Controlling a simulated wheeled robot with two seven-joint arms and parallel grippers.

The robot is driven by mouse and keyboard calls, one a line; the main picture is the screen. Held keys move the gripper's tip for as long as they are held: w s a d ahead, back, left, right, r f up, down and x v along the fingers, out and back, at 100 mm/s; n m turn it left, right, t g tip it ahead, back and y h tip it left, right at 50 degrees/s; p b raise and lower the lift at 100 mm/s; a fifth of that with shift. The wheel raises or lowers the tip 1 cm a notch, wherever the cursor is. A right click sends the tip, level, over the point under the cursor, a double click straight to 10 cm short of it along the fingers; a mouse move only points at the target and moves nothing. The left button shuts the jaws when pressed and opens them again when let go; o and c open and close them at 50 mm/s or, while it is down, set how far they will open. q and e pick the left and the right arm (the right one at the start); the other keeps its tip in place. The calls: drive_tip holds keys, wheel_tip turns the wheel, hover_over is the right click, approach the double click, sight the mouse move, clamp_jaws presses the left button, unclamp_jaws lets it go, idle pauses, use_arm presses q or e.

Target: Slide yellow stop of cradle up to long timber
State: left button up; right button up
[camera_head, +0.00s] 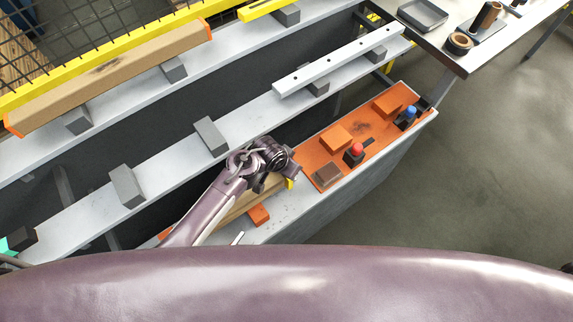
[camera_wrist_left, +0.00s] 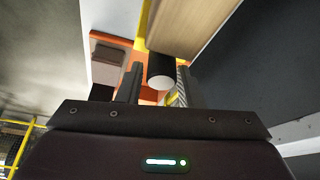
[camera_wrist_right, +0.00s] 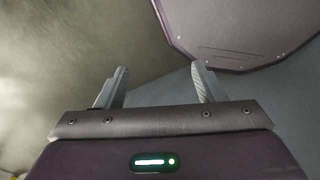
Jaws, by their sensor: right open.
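The long timber (camera_head: 240,202) lies along the near grey bench, partly hidden under my left arm. It also shows at the top of the left wrist view (camera_wrist_left: 190,25). A small part of the yellow stop (camera_head: 290,183) shows at the timber's right end, below my left gripper (camera_head: 284,166). In the left wrist view, the left fingers (camera_wrist_left: 158,88) stand close on both sides of a dark round handle with a white end (camera_wrist_left: 160,70), seemingly the stop's; the contact itself is hard to see. My right gripper (camera_wrist_right: 163,88) is open and empty, low over the floor.
An orange panel (camera_head: 318,157) with orange blocks, a red knob (camera_head: 356,149) and a blue knob (camera_head: 410,112) lies right of the stop. Another timber (camera_head: 110,75) and a white drilled bar (camera_head: 335,61) rest on grey blocks farther back. Open floor lies at right.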

use_arm(q)
drive_tip(key=shift+o, duration=1.1)
drive_tip(key=shift+d, duration=0.15)
drive_tip(key=shift+s+a+r, duration=0.1)
drive_tip(key=shift+a+r, duration=0.05)
drive_tip(key=shift+a, duration=0.05)
drive_tip(key=v, duration=0.7)
drive_tip(key=shift+r, duration=0.2)
use_arm(e)
drive_tip(key=shift+w+d, duration=0.2)
drive_tip(key=shift+w, duration=0.05)
drive_tip(key=shift+d, duration=0.2)
